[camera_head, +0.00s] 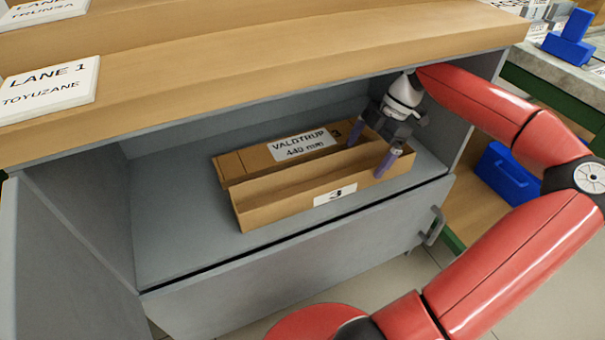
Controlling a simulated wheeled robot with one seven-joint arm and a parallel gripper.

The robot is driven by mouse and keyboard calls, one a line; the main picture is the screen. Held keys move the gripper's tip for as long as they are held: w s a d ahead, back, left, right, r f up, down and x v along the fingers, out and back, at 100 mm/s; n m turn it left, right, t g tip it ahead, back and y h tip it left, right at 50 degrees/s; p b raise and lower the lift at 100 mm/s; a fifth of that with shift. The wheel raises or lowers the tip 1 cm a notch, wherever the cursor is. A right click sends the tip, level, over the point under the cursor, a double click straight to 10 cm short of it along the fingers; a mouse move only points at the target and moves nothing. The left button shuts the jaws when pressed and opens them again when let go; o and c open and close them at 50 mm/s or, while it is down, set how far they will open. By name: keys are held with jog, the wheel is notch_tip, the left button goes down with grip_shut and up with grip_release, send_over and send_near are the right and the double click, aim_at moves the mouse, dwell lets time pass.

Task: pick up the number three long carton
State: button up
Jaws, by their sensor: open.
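A long brown cardboard carton (270,208) lies in the grey cabinet compartment under the wooden top. Its front wall bears a small white label with a dark mark like a 3. Behind this wall is a trough-like recess, and behind that a raised cardboard part (231,166) with a white label reading "VALDTRUP 440 mm" and a dark mark at its right end. I cannot tell whether this is one carton or two. My gripper (371,148) is open above the right end, its purple fingertips spread front to back. I cannot tell whether they touch the cardboard.
The wooden top (250,60) overhangs the compartment (175,220) close above my gripper. A grey front panel (290,265) with a handle stands below the opening. The compartment floor left of the carton is clear. A blue bin (508,172) sits on a shelf at right.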

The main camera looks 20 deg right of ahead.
aim_at(328, 169)
jog(key=shift+d+f+h, duration=0.3)
jog(key=shift+d, duration=0.5)
jog(key=shift+a, duration=0.1)
jog(key=a, duration=0.3)
jog(key=a+b, duration=0.1)
jog(key=a, duration=0.2)
jog(key=shift+s+a, duration=0.2)
jog(key=shift+a, duration=0.1)
jog(key=a, duration=0.2)
jog(key=a+f+b, duration=0.1)
jog(key=a, duration=0.2)
jog(key=shift+s+f, duration=0.1)
jog(key=c, duration=1.1)
